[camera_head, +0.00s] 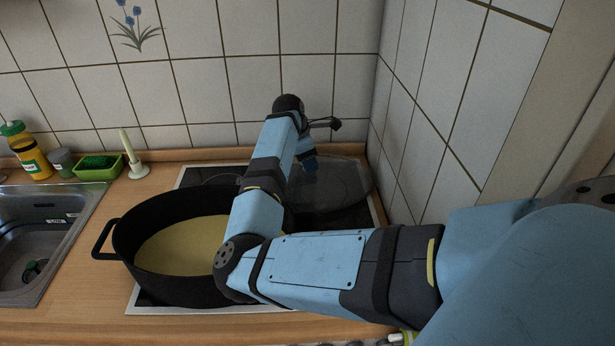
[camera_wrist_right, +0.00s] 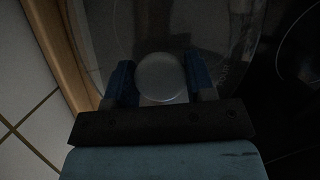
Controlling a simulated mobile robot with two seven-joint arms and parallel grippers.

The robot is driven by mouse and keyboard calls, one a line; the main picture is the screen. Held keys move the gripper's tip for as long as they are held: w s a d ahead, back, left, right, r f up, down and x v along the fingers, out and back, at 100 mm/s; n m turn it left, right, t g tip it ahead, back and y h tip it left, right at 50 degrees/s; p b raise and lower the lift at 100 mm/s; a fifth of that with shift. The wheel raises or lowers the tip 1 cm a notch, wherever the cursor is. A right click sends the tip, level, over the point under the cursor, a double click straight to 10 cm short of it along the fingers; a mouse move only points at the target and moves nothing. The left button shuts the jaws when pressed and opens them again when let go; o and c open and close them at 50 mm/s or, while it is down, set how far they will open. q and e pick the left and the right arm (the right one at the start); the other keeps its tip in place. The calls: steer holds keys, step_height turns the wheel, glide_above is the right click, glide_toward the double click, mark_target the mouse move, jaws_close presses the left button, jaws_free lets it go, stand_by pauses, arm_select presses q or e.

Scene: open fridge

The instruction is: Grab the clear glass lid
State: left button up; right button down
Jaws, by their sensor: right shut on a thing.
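The clear glass lid (camera_head: 340,185) is at the back right of the stove, near the tiled corner. My right arm reaches across to it, and my right gripper (camera_head: 310,165) is at the lid's top. In the right wrist view the two blue fingers of the right gripper (camera_wrist_right: 160,82) stand on either side of the round knob (camera_wrist_right: 161,76), shut on it. The lid's glass (camera_wrist_right: 110,35) spreads out beyond the knob. I cannot tell whether the lid touches the stove. My left gripper is not in view.
A black pot (camera_head: 125,242) with yellowish contents stands on the stove (camera_head: 160,300), partly behind my right arm. Tiled walls (camera_head: 330,75) close off the back and right. A sink (camera_head: 40,225), a yellow bottle (camera_head: 28,155), a green tray (camera_head: 98,168) and a brush (camera_head: 132,155) are at left.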

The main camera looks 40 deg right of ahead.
steer(key=shift+r+p, duration=0.3)
steer(key=shift+r, duration=1.5)
